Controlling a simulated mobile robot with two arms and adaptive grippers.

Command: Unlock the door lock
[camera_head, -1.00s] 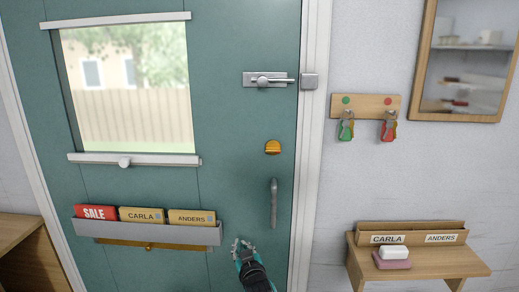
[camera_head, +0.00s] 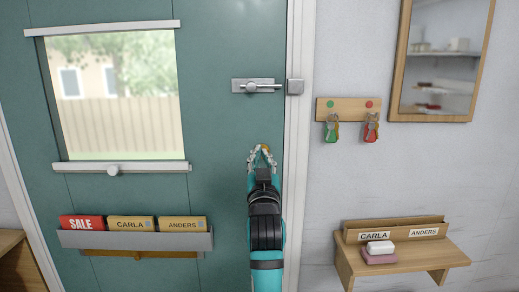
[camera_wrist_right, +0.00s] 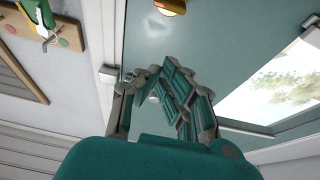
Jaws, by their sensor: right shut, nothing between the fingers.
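The door lock is a silver slide bolt (camera_head: 256,86) high on the green door (camera_head: 225,130). Its rod reaches right to the square catch (camera_head: 295,86) on the white frame; the catch also shows in the wrist view (camera_wrist_right: 108,75). My right gripper (camera_head: 262,153) is below the bolt, apart from it in the picture, in front of the orange knob, which it mostly hides. Its fingers are shut and empty. In the wrist view the fingers (camera_wrist_right: 165,90) hide most of the bolt, and the orange knob (camera_wrist_right: 170,6) shows at the top edge. My left gripper is not in view.
Right of the door, a wooden rack (camera_head: 348,108) holds green keys (camera_head: 331,132) and red keys (camera_head: 371,132). A small shelf (camera_head: 420,255) is lower right. A letter tray (camera_head: 135,240) and a window (camera_head: 115,95) are on the door's left.

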